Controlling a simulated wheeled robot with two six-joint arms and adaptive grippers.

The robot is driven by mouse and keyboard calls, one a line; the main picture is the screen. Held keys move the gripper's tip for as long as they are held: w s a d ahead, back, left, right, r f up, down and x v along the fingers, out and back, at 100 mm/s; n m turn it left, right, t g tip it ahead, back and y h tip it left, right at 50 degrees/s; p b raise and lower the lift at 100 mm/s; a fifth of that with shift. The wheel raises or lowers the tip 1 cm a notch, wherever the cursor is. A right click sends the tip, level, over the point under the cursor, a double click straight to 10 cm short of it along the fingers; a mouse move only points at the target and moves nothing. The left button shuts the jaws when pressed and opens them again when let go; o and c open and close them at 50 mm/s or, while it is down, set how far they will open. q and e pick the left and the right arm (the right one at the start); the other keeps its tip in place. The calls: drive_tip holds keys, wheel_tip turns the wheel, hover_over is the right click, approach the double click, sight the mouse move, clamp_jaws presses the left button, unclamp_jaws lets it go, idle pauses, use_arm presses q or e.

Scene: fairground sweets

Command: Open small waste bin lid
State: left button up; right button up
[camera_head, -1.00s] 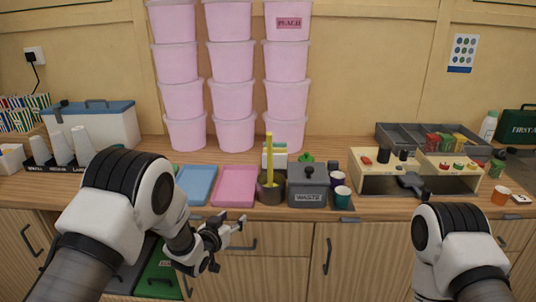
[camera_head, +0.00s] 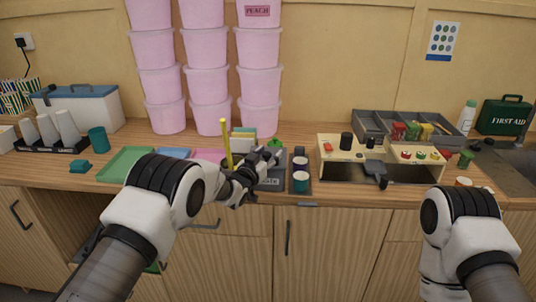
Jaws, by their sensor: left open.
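The small grey waste bin (camera_head: 273,184) stands on the counter near its front edge, left of a dark tray of cups. My left gripper (camera_head: 270,154) is open at the top of the bin, over its lid. The gripper and wrist hide most of the lid and its knob, so I cannot tell whether the fingers touch the knob. The bin's front still shows part of its label, and the lid appears closed. My right arm is at the lower right, and its gripper is out of view.
A yellow-handled tool (camera_head: 227,146) stands just left of the bin, close to my left wrist. A cream wooden stand (camera_head: 331,148) is farther right. Stacked pink tubs (camera_head: 259,87) rise behind.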

use_arm(q)
drive_tip(key=shift+a, duration=0.25)
clamp_jaws()
drive_tip(key=shift+r, duration=0.15)
drive_tip(key=shift+w+r+n+g+p, duration=0.3)
drive_tip(key=shift+r+g+p, duration=0.35)
drive_tip(key=shift+p, duration=0.25)
drive_tip(key=shift+w+r+g+y+p, duration=0.4)
drive_tip(key=shift+r+g+y+p, duration=0.2)
drive_tip(key=shift+p, duration=0.4)
drive_tip(key=shift+w+r+n, duration=0.3)
drive_tip(key=shift+w+r, duration=0.3)
drive_tip(key=shift+r, duration=0.2)
drive_tip(key=shift+w+r+p, duration=0.45)
drive_tip(key=shift+w+p, duration=0.15)
